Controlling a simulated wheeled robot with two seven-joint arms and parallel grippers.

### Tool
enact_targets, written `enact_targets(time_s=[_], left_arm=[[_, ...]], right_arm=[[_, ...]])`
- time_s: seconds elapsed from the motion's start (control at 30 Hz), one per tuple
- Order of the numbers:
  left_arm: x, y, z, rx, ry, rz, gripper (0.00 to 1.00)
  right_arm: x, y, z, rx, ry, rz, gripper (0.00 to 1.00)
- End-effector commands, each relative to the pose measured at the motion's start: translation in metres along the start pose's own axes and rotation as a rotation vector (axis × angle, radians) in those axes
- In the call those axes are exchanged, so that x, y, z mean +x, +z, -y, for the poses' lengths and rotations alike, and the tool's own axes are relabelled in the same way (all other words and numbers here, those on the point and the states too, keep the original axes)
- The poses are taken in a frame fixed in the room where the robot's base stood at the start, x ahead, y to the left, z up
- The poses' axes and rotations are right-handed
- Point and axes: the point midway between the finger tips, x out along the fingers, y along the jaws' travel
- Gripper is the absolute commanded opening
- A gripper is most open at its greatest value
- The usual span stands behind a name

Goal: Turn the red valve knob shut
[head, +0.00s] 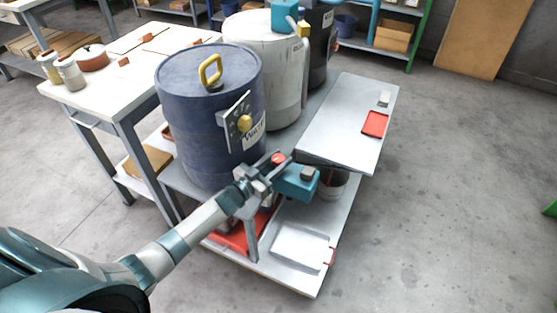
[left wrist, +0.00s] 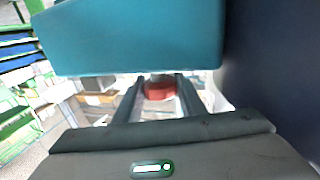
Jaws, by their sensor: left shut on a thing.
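The red valve knob (head: 278,158) shows at the lower right of the dark blue drum (head: 205,110). My left gripper (head: 270,167) is at the knob, reaching in from the lower left. In the left wrist view the red knob (left wrist: 158,89) sits between the two dark fingers (left wrist: 160,97), and the gripper is shut on it. A teal block (head: 297,183) is close beside the gripper in the head view; a large teal block (left wrist: 135,38) fills the upper left wrist view. The knob's stem is hidden. My right gripper is not in view.
The drum stands on a grey cart with a white drum (head: 265,55) behind it. A raised grey side shelf (head: 335,125) holds a red tray (head: 374,123). A white worktable (head: 115,85) stands left. The floor at right is clear.

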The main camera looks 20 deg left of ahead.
Motion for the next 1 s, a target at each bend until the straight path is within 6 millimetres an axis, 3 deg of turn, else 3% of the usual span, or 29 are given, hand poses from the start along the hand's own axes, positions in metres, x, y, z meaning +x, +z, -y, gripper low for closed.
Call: enact_targets(time_s=[0.47, 0.5, 0.53, 1.0], left_arm=[[0.0, 0.0002, 0.0003, 0.0, 0.013, 0.0, 0.14], [0.0, 0.0001, 0.0003, 0.0, 0.013, 0.0, 0.46], [0.0, 0.0001, 0.0002, 0.0, 0.013, 0.0, 0.53], [-0.0047, 0.0002, 0.0001, 0.0, 0.013, 0.0, 0.55]], right_arm=[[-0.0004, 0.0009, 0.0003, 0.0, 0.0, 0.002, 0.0], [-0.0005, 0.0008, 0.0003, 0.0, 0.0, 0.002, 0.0], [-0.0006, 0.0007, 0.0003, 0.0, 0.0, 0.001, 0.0], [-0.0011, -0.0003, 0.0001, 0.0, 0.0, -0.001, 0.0]])
